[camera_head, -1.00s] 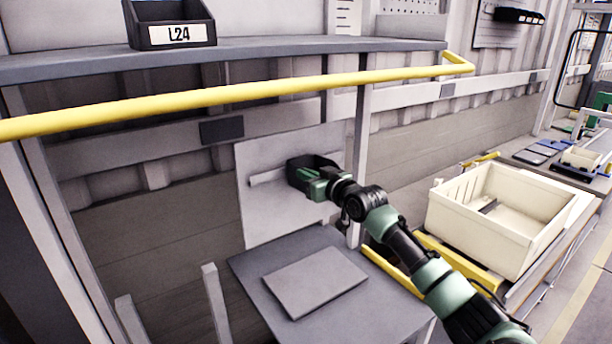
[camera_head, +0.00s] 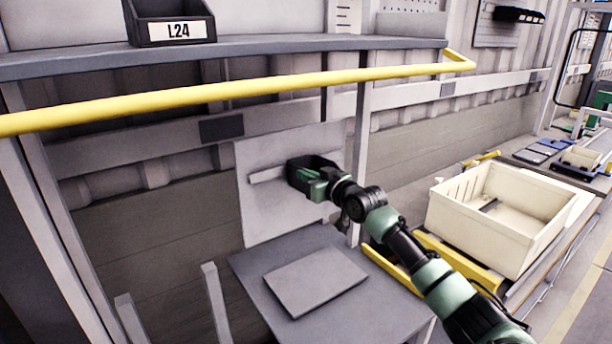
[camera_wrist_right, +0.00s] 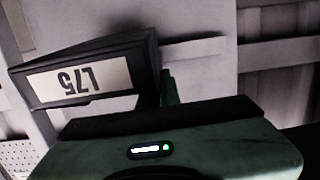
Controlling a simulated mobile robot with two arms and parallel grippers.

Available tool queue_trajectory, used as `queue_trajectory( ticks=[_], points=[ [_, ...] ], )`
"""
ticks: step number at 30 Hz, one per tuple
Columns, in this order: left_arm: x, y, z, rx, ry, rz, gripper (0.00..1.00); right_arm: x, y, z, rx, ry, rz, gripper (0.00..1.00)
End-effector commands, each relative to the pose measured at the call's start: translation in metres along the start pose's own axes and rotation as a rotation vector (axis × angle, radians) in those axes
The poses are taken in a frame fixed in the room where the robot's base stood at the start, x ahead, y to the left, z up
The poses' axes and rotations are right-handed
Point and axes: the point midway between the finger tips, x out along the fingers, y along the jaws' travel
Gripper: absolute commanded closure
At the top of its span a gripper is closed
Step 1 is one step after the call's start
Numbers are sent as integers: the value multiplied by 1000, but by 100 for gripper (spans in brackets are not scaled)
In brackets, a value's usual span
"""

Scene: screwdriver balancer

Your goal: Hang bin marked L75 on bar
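The dark bin marked L75 (camera_wrist_right: 85,78) shows in the right wrist view, its white label upside down there. In the head view the bin (camera_head: 312,162) is small and dark, in front of the pale panel (camera_head: 290,215). My right gripper (camera_head: 318,182) is at the bin and appears shut on its near side; the fingertips are mostly hidden. The bar (camera_head: 266,176) is a short pale strip across the panel. The bin overlaps the bar's right part, and I cannot tell whether they touch. The bar also shows in the wrist view (camera_wrist_right: 205,47). My left gripper is out of view.
A bin marked L24 (camera_head: 172,25) stands on the shelf (camera_head: 300,46) above. A yellow rail (camera_head: 220,95) runs in front of the shelf. Below the panel is a grey table (camera_head: 260,262) with a flat plate (camera_head: 315,282). A cream crate (camera_head: 470,225) stands at the right.

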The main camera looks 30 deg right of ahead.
Motion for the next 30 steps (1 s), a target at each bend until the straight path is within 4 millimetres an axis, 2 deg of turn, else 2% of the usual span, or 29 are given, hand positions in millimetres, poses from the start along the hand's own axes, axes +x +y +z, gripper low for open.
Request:
queue_trajectory(
  ticks=[27, 29, 30],
  points=[
    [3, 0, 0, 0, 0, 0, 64, 1, 0, 6, 0, -2, 0, 100],
    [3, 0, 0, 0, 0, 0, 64, 1, 0, 6, 0, -2, 0, 85],
    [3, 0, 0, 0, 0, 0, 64, 1, 0, 6, 0, -2, 0, 74]
  ],
)
